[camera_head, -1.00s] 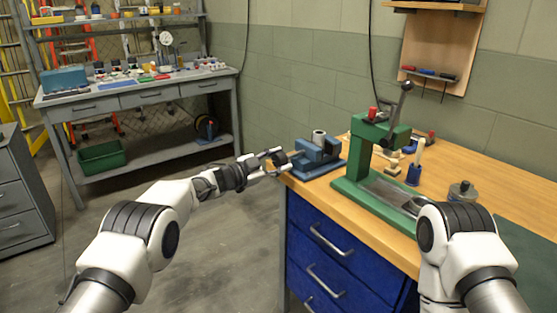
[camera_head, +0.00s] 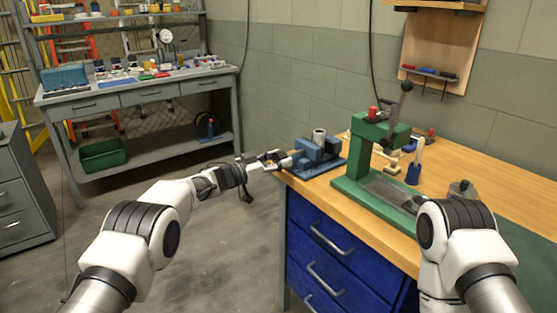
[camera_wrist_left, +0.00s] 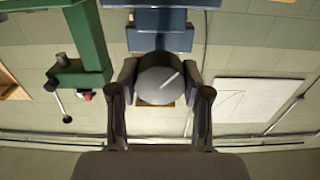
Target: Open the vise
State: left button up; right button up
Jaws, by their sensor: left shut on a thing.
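The blue-grey vise (camera_head: 330,163) sits on the near left corner of the wooden workbench, with a pale hollow cylinder (camera_head: 319,136) standing up at its jaws. My left gripper (camera_head: 284,162) reaches it from the left, at the end facing the aisle. In the left wrist view, its two fingers (camera_wrist_left: 160,88) are shut on the sides of a round grey knob (camera_wrist_left: 158,84) with a pale line on its face. The vise body (camera_wrist_left: 160,20) shows beyond the knob. The gap between the vise jaws is hard to make out. My right gripper is out of view.
A green press (camera_head: 366,160) with a lever stands right of the vise. A blue holder (camera_head: 413,174) and a small metal pot (camera_head: 462,190) are farther right on the workbench (camera_head: 510,185). Blue drawers (camera_head: 330,250) are below. The floor to the left is clear.

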pick_arm(q)
jog(key=o, duration=1.2)
jog(key=shift+a, duration=0.1)
jog(key=v, duration=1.1)
jog(key=shift+s+a, duration=0.25)
jog(key=shift+a, duration=0.05)
